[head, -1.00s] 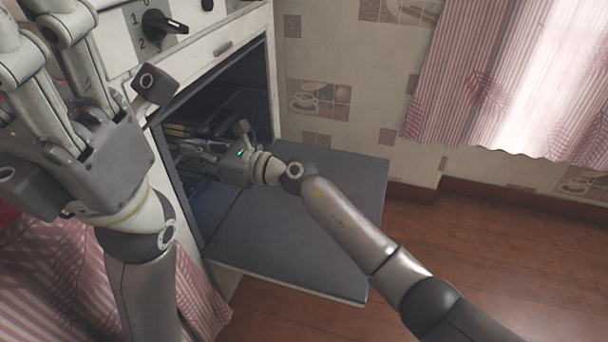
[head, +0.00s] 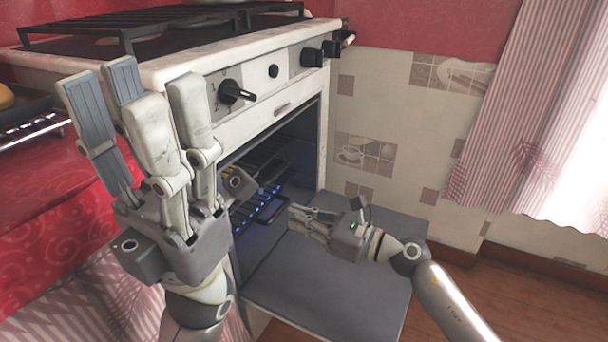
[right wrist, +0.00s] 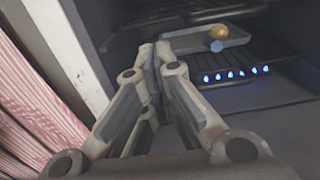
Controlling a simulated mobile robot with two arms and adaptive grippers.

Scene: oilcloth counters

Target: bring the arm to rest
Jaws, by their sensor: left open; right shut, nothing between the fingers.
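My right gripper (head: 298,220) is shut and empty, over the open oven door (head: 330,290) just outside the oven mouth. Its closed fingers (right wrist: 155,60) fill the middle of the right wrist view and point towards the oven inside. My left gripper (head: 135,85) is raised with its fingers upward and open, in front of the stove (head: 170,55). It holds nothing and hides part of the stove front.
Inside the oven, a grey tray (right wrist: 236,39) carries a yellowish item (right wrist: 217,31) and a bluish round item (right wrist: 216,46). Blue flames (right wrist: 235,73) show beneath. A striped curtain (head: 500,130) hangs right. Floor (head: 490,285) is clear beyond the door.

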